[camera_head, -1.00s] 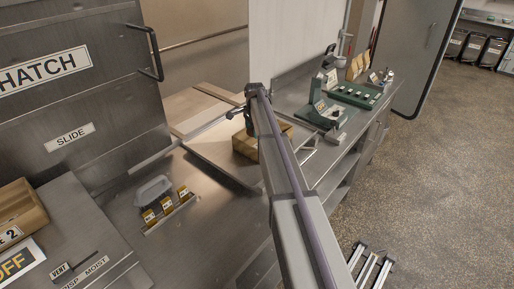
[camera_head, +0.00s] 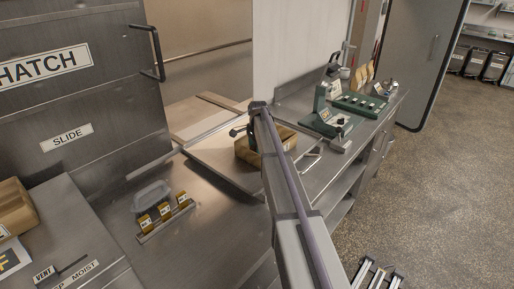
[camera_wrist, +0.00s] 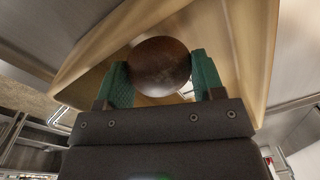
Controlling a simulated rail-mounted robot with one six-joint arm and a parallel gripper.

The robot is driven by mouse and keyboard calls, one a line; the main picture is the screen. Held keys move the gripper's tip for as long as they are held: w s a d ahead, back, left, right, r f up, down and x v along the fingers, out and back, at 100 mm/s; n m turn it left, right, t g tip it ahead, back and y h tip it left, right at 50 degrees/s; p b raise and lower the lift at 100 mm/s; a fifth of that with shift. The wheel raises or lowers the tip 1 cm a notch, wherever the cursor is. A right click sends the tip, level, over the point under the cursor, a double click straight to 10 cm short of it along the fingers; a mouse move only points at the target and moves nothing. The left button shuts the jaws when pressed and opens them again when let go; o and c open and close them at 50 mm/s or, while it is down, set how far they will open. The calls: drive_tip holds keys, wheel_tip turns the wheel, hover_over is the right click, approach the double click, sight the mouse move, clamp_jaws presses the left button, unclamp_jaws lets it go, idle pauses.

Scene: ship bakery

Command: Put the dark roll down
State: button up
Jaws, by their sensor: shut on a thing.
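The dark roll (camera_wrist: 160,66) is a round, dark brown, smooth thing in the wrist view. My gripper (camera_wrist: 162,82) has its two green-padded fingers on either side of the roll and is shut on it. A light wooden box or crate (camera_wrist: 245,50) with raised walls lies around and behind the roll in the wrist view. In the head view the wooden box (camera_head: 284,137) sits on the metal counter, partly behind my arm. The roll is hidden in the head view. I cannot tell whether the roll touches the box floor.
A green scale-like device (camera_head: 325,118) and a green tray (camera_head: 362,104) stand on the counter to the right. A clear container (camera_head: 153,195) and several small yellow-labelled blocks (camera_head: 164,211) are at the front left. A wooden board (camera_head: 205,115) lies behind.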

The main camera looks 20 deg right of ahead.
drive_tip(key=shift+f, duration=0.15)
drive_tip(key=o, duration=0.9)
